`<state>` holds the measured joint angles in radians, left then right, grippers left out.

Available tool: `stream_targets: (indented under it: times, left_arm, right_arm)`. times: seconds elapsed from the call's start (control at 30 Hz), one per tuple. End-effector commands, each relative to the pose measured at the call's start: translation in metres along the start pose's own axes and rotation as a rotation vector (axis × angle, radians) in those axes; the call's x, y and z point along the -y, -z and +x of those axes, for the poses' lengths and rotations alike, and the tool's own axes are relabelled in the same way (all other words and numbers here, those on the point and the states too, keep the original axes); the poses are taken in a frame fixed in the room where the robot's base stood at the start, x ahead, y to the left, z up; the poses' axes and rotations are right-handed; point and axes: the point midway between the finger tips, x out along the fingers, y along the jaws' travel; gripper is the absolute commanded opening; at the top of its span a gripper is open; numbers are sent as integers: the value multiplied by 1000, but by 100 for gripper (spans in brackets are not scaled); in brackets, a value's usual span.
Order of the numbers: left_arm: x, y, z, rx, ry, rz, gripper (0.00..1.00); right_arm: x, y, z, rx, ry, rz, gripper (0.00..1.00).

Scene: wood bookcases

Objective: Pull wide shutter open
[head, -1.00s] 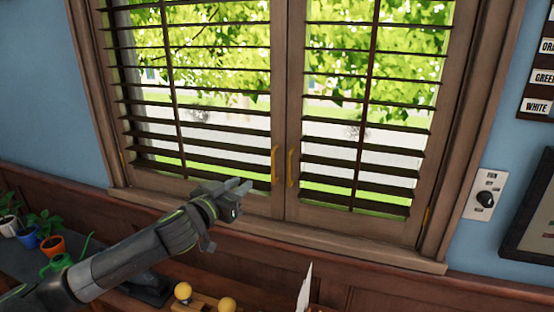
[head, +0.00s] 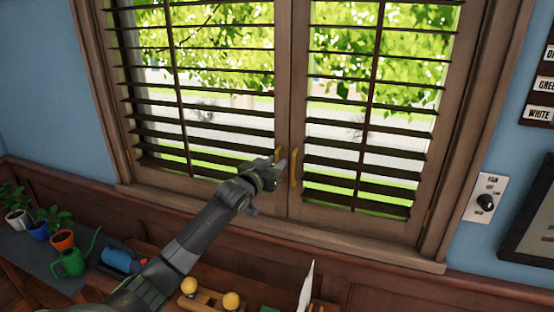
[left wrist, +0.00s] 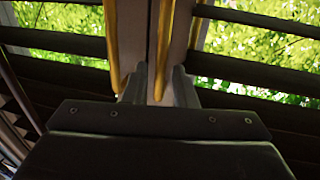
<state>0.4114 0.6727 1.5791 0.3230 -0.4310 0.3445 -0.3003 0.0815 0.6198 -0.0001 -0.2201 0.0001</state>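A window has two louvred wooden shutter panels, the left one (head: 239,190) and the right one (head: 320,218), both closed and meeting at the middle. Each has an upright brass handle at its inner edge. The left handle (head: 279,154) is partly hidden by my left gripper (head: 279,168), which is close to it. In the left wrist view the gripper's fingers (left wrist: 158,88) are apart. One handle (left wrist: 166,45) shows between them and the other (left wrist: 111,42) lies left of them. I cannot tell whether either finger touches a handle. My right gripper is not in view.
A side table at lower left holds potted plants (head: 62,240), a green watering can (head: 70,263) and a blue object (head: 117,260). A fan switch (head: 485,200) is on the right wall.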

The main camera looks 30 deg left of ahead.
Motion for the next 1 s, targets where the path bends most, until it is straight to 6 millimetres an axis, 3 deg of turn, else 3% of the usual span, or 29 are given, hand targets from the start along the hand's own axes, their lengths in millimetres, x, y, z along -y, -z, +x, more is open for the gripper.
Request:
stream_targets:
  times: [0.2, 0.5, 0.7, 1.0]
  left_arm:
    - [0, 0, 12, 0, 0, 0, 25]
    - [0, 0, 13, 0, 0, 0, 25]
    - [0, 0, 13, 0, 0, 0, 0]
    - [0, 0, 13, 0, -1, 0, 0]
  right_arm:
    - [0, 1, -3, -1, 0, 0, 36]
    - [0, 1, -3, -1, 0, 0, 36]
    - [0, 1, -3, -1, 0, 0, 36]
    - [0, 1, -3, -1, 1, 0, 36]
